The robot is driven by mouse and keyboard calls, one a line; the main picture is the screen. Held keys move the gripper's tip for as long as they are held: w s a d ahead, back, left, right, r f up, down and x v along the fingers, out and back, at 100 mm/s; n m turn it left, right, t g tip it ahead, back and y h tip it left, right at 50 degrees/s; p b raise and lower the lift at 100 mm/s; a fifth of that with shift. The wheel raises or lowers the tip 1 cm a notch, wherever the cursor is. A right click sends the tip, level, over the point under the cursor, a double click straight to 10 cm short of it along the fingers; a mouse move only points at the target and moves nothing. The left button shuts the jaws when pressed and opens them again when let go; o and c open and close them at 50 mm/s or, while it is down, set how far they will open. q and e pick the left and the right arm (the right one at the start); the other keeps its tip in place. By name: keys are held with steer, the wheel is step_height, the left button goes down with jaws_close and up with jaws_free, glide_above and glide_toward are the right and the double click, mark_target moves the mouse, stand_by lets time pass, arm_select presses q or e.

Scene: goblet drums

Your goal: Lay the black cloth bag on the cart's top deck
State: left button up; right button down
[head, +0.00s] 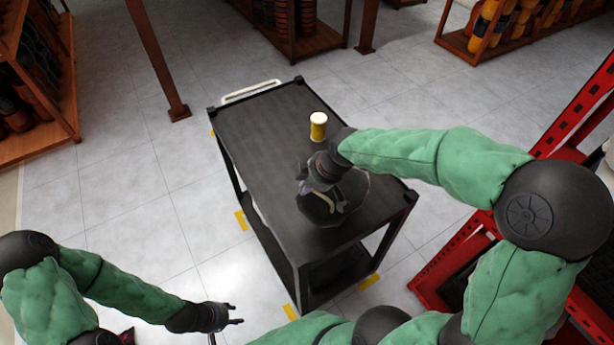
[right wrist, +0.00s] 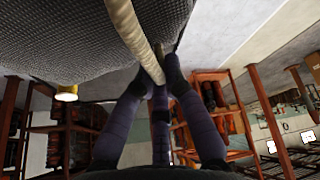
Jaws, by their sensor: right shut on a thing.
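The black cloth bag (head: 345,203) is a dark rounded shape with a cream strap, over the near half of the cart's black top deck (head: 262,135). I cannot tell whether it touches the deck. My right gripper (head: 325,187) is above the bag and partly hides it. In the right wrist view, my right gripper (right wrist: 160,80) is shut on the bag's cream strap (right wrist: 135,35), with the bag's woven dark cloth (right wrist: 60,40) filling the top. My left gripper (head: 236,314) is open and empty, left of the cart at the lower edge.
A small yellow drum with a white top (head: 318,127) stands on the deck beyond my right gripper. A red rack (head: 570,130) stands to the right. Wooden shelves with drums (head: 40,80) stand at left and back. The deck's far left part is clear.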

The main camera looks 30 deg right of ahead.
steer(key=shift+w+d+f+b, duration=0.45)
steer(key=shift+w+d+f, duration=0.3)
steer(key=shift+w+f, duration=0.85)
steer(key=shift+w+d+f+b, duration=0.45)
steer(key=shift+w+d+f, duration=0.45)
steer(key=shift+f, duration=1.1)
steer(key=shift+w+d+f+b, duration=0.45)
steer(key=shift+w+d+f, duration=0.1)
steer(key=shift+w+f, duration=1.1)
steer(key=shift+s+f, duration=0.15)
steer(key=shift+f, duration=0.15)
steer(key=c, duration=1.3)
jaws_free()
steer(key=shift+r, duration=0.1)
steer(key=shift+r, duration=0.25)
steer(key=p+v, duration=0.2)
steer(key=v, duration=0.9)
steer(key=shift+s+d+r, duration=0.1)
steer(key=shift+s+r, duration=0.1)
steer(key=shift+r, duration=0.05)
